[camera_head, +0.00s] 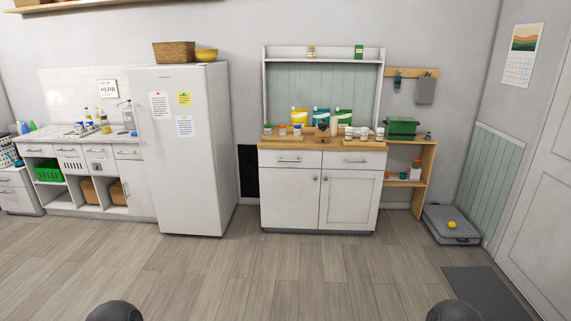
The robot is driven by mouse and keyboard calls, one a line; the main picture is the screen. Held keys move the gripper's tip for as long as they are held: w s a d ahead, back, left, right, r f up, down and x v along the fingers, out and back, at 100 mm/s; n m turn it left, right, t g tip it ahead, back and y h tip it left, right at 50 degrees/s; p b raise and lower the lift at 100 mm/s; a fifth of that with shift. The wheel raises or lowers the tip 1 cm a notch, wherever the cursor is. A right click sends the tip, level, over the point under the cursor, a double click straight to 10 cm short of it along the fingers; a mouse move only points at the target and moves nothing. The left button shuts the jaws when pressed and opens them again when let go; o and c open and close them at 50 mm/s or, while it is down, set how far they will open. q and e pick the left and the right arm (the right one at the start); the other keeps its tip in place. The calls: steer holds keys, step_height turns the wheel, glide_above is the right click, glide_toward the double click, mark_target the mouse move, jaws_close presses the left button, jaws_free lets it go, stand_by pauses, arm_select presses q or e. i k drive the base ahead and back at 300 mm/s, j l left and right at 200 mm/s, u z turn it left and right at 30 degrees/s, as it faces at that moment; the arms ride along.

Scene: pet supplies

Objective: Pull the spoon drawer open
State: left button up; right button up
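A white cabinet with a wooden top (268,144) stands against the back wall. It has a left drawer (275,158) and a right drawer (368,159), each with a metal bar handle, above two doors. Both drawers look shut. More drawers sit under the counter at the far left, including one beside the fridge (128,151). I cannot tell which drawer is the spoon drawer; no spoon or label for it is readable. Neither of my grippers shows. Only two dark rounded parts, which look like my own arms, show at the bottom edge.
A white fridge (178,165) stands left of the cabinet. A wooden shelf unit (423,175) with a green box (402,128) stands on its right. A grey low platform (440,232) with a yellow ball lies by the door. The wooden floor (270,280) ahead is clear.

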mark_target(298, 158)
steer(key=i, duration=4)
